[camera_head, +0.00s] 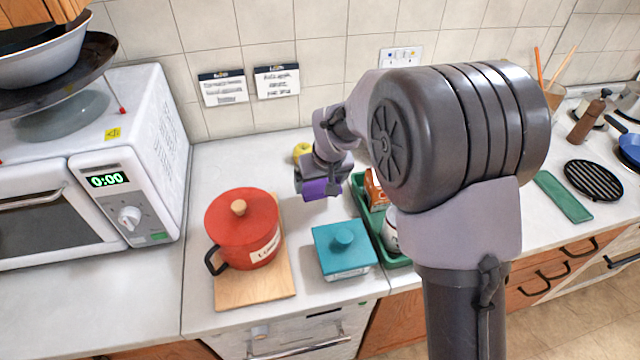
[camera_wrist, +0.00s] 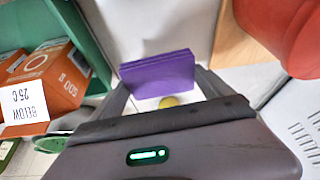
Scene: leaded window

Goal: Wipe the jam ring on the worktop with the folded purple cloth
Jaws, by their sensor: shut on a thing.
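The folded purple cloth (camera_head: 321,189) is in my gripper (camera_head: 318,180), above the worktop between the red pot and the green tray. In the wrist view the cloth (camera_wrist: 158,75) sits between the two fingers of my gripper (camera_wrist: 160,80), its layered edge showing. My gripper is shut on it. The cloth appears clear of the worktop (camera_head: 215,165). I cannot see a jam ring in either view; my arm hides part of the worktop.
A red pot (camera_head: 232,225) stands on a wooden board (camera_head: 255,288). A teal lidded box (camera_head: 343,255) stands right of it, beside a green tray (camera_head: 358,190) holding a carton (camera_head: 374,188). A yellow object (camera_head: 302,151) lies behind my gripper. A microwave (camera_head: 150,130) fills the left.

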